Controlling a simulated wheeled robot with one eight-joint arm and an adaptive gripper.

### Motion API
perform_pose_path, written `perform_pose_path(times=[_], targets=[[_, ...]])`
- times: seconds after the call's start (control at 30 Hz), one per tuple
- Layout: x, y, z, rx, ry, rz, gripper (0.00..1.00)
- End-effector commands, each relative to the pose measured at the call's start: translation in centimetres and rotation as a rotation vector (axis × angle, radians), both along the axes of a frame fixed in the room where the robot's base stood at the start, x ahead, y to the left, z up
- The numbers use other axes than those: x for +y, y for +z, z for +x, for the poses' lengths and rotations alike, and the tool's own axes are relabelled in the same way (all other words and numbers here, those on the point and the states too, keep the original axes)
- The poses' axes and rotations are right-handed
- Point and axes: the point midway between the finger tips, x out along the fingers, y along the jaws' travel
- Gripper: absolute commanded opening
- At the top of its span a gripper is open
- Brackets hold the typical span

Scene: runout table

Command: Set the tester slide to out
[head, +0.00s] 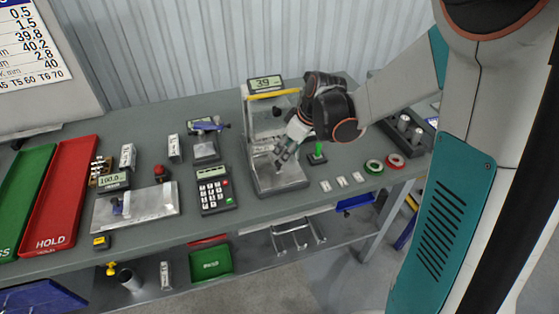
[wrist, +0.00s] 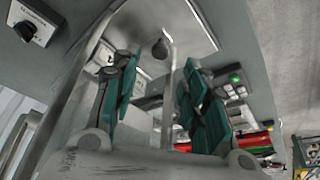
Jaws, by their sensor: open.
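A tall grey tester frame (head: 247,125) stands on the table in the head view, with a small display (head: 265,84) and a yellow bar on top. Its metal base plate (head: 285,183) is at the bottom. A dark knob (head: 277,112) shows inside the frame; a dark round knob (wrist: 160,48) also shows beyond the fingers in the wrist view. I cannot tell for sure which part is the slide or its position. My gripper (head: 281,156) is inside the frame, above the base plate. In the wrist view its teal fingers (wrist: 157,100) are apart, with nothing held.
A keypad unit (head: 214,189) stands left of the frame, near a second unit with a metal plate (head: 148,204). A green-topped switch (head: 317,153), small white blocks (head: 342,181) and green and red rings (head: 384,164) lie to the right. Red (head: 62,190) and green trays are far left.

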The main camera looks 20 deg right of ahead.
Motion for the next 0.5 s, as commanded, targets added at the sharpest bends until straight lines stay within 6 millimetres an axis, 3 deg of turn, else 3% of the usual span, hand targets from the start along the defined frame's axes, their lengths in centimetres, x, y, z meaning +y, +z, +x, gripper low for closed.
perform_pose_path(times=[0.2, 0.5], targets=[[1.0, -3.7, 1.2, 0.0, 0.002, -0.001, 0.41], [1.4, -5.5, 1.8, 0.001, 0.0, -0.001, 0.41]])
